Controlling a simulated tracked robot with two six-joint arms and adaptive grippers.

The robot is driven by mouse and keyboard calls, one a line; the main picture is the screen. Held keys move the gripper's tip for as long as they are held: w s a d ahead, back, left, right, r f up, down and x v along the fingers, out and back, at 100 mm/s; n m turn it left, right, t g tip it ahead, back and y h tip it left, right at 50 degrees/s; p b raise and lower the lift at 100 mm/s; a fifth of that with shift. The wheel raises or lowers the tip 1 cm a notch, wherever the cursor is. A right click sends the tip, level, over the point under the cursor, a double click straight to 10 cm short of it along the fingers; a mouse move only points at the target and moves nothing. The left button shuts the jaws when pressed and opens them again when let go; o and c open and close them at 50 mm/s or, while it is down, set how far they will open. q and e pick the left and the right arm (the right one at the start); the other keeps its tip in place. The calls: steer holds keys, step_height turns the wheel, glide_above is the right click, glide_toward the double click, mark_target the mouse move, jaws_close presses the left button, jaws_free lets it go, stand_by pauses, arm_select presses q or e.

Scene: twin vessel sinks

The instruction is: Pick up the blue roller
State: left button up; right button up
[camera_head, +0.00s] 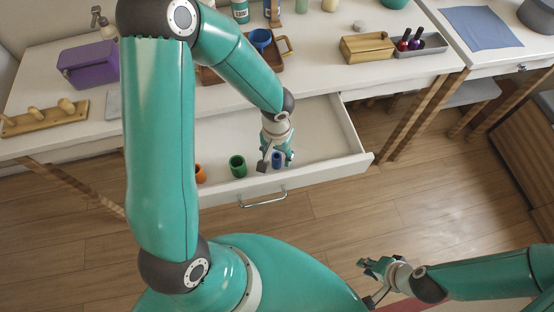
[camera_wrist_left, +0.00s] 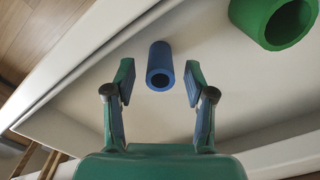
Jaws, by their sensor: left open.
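In the left wrist view the blue roller (camera_wrist_left: 160,66) lies between and slightly beyond the fingertips, with clear gaps on both sides. My left gripper (camera_head: 276,158) reaches down into the drawer at the roller, and its fingers partly hide it. In the left wrist view this gripper (camera_wrist_left: 159,80) is open and empty. My right gripper (camera_head: 378,268) is at the lower right, over the floor and away from the drawer; its fingers look apart.
A green roller (camera_head: 237,166) and an orange roller (camera_head: 201,174) stand in the drawer to the left. The drawer's front wall (camera_head: 325,172) and handle (camera_head: 262,200) are close by. The drawer's right side is clear. A purple box (camera_head: 88,66) and wooden box (camera_head: 367,47) stand on the tabletop.

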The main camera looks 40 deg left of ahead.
arm_select(q)
step_height(320, 180, down, 2)
steer(key=shift+f, duration=0.15)
steer(key=c, duration=0.8)
